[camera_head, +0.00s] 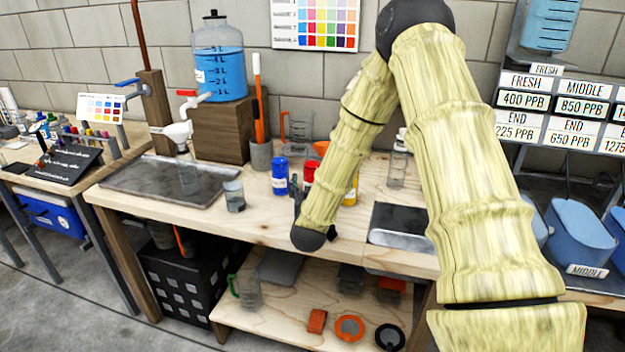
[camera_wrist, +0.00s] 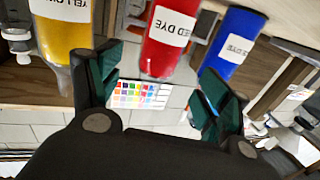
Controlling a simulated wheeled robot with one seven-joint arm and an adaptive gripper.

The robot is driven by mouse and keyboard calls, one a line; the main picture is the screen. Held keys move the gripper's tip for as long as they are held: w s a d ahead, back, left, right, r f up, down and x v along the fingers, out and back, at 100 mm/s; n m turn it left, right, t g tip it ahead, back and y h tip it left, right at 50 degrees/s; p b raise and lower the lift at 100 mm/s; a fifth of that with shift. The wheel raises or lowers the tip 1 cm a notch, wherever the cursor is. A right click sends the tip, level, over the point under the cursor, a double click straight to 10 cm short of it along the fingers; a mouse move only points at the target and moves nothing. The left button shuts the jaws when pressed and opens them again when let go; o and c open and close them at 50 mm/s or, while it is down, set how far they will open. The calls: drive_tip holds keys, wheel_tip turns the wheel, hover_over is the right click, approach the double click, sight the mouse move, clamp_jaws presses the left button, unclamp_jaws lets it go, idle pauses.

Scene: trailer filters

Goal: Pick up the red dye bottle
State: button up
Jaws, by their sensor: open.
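The red dye bottle (camera_head: 309,171) stands on the wooden workbench (camera_head: 258,222), between the blue dye bottle (camera_head: 280,177) and the yellow dye bottle (camera_head: 351,192). In the head view my arm hides part of it. In the wrist view, which is upside down, the red dye bottle (camera_wrist: 167,40) shows its white label between and beyond my fingers. My gripper (camera_wrist: 160,82) is open and empty, its green-padded fingers apart. The yellow dye bottle (camera_wrist: 62,30) is by the left finger and the blue dye bottle (camera_wrist: 232,42) by the right finger. In the head view my gripper (camera_head: 299,203) is mostly hidden.
A metal tray (camera_head: 150,190) and a small beaker (camera_head: 234,196) are to the left. A glass cylinder (camera_head: 397,166) and a dark metal-rimmed plate (camera_head: 400,222) are to the right. An orange bowl (camera_head: 321,147) sits behind the bottles. The bench front is fairly clear.

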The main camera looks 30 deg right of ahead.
sight(312, 173)
drive_tip(key=shift+f, duration=0.6)
drive_tip(key=shift+w+d+r, duration=0.2)
drive_tip(key=shift+w+d, duration=0.1)
drive_tip(key=shift+w, duration=0.05)
drive_tip(key=shift+w+d+f, duration=0.1)
drive_tip(key=shift+w+d, duration=0.15)
drive_tip(key=shift+w, duration=0.1)
drive_tip(key=shift+p+x, duration=0.5)
drive_tip(key=shift+x, duration=2.4)
drive_tip(key=c, duration=1.4)
drive_tip(key=shift+o, duration=0.2)
